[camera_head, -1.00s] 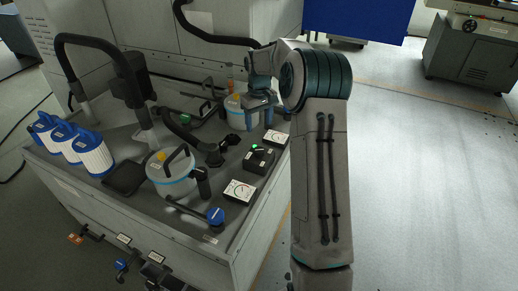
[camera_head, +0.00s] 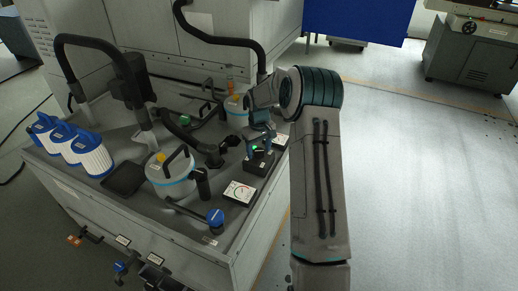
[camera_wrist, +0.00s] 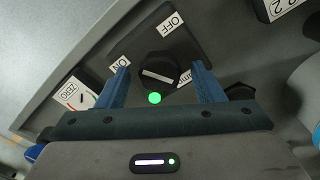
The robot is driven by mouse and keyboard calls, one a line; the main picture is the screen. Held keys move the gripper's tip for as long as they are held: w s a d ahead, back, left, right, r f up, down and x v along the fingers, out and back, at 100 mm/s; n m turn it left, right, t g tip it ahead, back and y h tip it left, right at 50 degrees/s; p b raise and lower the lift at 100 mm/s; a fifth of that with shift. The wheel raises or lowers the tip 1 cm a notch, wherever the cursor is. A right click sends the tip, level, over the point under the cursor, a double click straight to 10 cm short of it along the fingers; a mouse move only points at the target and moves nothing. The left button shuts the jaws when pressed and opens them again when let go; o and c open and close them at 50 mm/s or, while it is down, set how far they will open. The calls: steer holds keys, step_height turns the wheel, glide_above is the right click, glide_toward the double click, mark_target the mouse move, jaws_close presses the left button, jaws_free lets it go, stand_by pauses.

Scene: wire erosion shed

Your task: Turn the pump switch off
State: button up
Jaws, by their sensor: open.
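The pump switch is a black rotary knob (camera_wrist: 158,72) with a white bar, on a dark box with ON and OFF labels in the wrist view. A green lamp (camera_wrist: 155,98) glows beside the knob. In the head view the switch box (camera_head: 259,165) stands near the right edge of the bench, its green lamp lit. My gripper (camera_wrist: 161,78) is open, with one blue finger on each side of the knob and nothing held. In the head view my gripper (camera_head: 258,148) is just above the box and partly hides it. Whether the fingers touch the knob cannot be told.
Dial gauges stand on both sides of the box, the nearer one (camera_head: 240,193) fully visible. A white canister (camera_head: 171,178) with a handle and a blue-capped pipe (camera_head: 215,217) are to the left. Blue-and-white filters (camera_head: 95,158) stand at the far left.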

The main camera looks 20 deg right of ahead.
steer(key=c, duration=1)
steer(key=shift+o, duration=0.2)
steer(key=shift+m, duration=0.3)
steer(key=m, duration=1.1)
steer(key=shift+m, duration=0.3)
steer(key=o, duration=1)
steer(key=shift+c, duration=0.2)
